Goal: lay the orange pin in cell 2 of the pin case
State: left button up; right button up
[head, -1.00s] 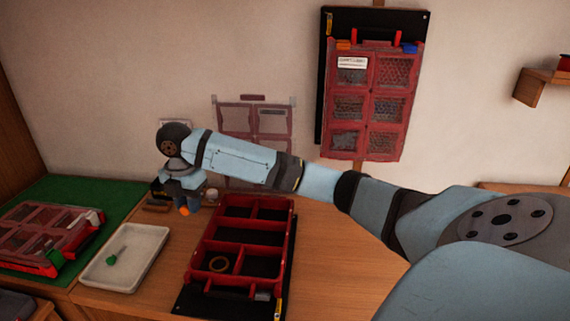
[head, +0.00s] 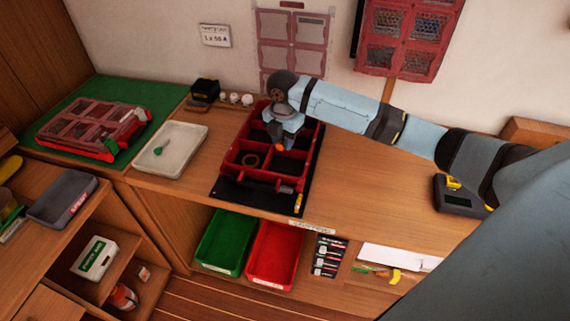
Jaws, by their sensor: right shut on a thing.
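An open red case with several dark cells (head: 262,177), which I take for the pin case, lies on a black mat on the wooden bench. A brass-coloured ring (head: 250,160) lies in its front left cell. My right gripper (head: 282,141) points down over the right part of the case and is shut on the orange pin (head: 281,147). Only the pin's orange end shows below the fingers. The pin looks above the cells, but I cannot tell its height or which cell lies under it. Cell numbers are not readable. My left gripper is not in view.
A closed red case (head: 80,125) lies on a green mat (head: 160,97). Small pots and a black box (head: 205,89) stand behind.

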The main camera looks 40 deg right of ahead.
send_over(284, 172)
notch_tip(284, 172, down, 5)
jog(key=shift+a+f, duration=0.1)
jog(key=shift+f, duration=0.1)
jog(key=shift+f+p, duration=0.35)
jog(key=shift+f, duration=2.25)
jog(key=shift+f, duration=0.1)
jog(key=o, duration=0.9)
notch_tip(284, 172, up, 12)
jog(key=shift+r+b, duration=0.15)
jog(key=shift+b, duration=0.25)
